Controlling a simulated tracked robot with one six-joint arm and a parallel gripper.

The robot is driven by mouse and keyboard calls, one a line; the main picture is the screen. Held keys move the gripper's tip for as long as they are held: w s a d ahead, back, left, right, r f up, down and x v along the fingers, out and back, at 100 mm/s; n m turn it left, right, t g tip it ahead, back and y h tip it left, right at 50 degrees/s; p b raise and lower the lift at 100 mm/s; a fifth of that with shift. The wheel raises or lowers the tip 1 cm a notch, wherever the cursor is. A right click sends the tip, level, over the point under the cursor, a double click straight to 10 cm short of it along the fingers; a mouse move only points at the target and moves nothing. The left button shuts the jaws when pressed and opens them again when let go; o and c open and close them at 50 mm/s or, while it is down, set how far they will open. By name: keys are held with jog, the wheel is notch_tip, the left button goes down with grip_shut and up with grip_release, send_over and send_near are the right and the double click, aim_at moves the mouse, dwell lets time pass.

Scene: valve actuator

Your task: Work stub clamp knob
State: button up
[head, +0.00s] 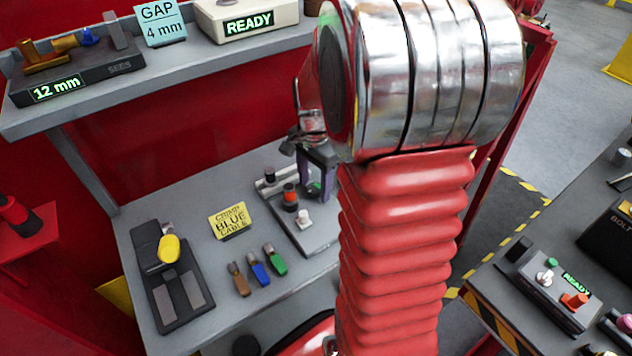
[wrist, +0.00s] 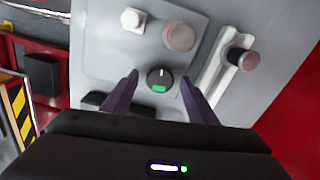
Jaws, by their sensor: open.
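My gripper (wrist: 160,82) is open, with its two purple fingers pointing at a grey panel (wrist: 110,50). A round dark knob (wrist: 161,74) with a white mark and a green patch sits between the fingertips in the wrist view, with a gap on both sides. No readable label names it as the stub clamp knob. In the head view, my gripper (head: 315,178) hangs over the back right part of the panel (head: 312,240), and the knob's green patch (head: 315,188) shows beside a finger.
Close by on the panel are a white knob (head: 303,218), a red-and-black knob (head: 290,195) and a dark-red post (wrist: 246,61) on a pale rail. Coloured cable pieces (head: 259,273), a yellow sign (head: 230,221) and a yellow-handled tool (head: 169,248) are left. A shelf (head: 190,66) overhangs the bench.

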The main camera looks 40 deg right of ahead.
aim_at(313, 194)
jog(key=shift+r, duration=0.15)
notch_tip(313, 194, up, 13)
jog(key=shift+r, duration=0.2)
dwell(0.3)
dwell(0.5)
jog(key=s+a+r+n+t, duration=0.1)
jog(key=s+a+n+t, duration=0.1)
jog(key=s+a+n, duration=0.4)
jog(key=s+a+n+t, duration=0.3)
jog(key=s+a+n, duration=0.2)
jog(key=a+n, duration=0.5)
jog(key=a, duration=0.3)
jog(key=shift+s+a+r+n+t, duration=0.3)
jog(key=shift+s+r+n, duration=0.05)
jog(key=shift+s+n, duration=0.05)
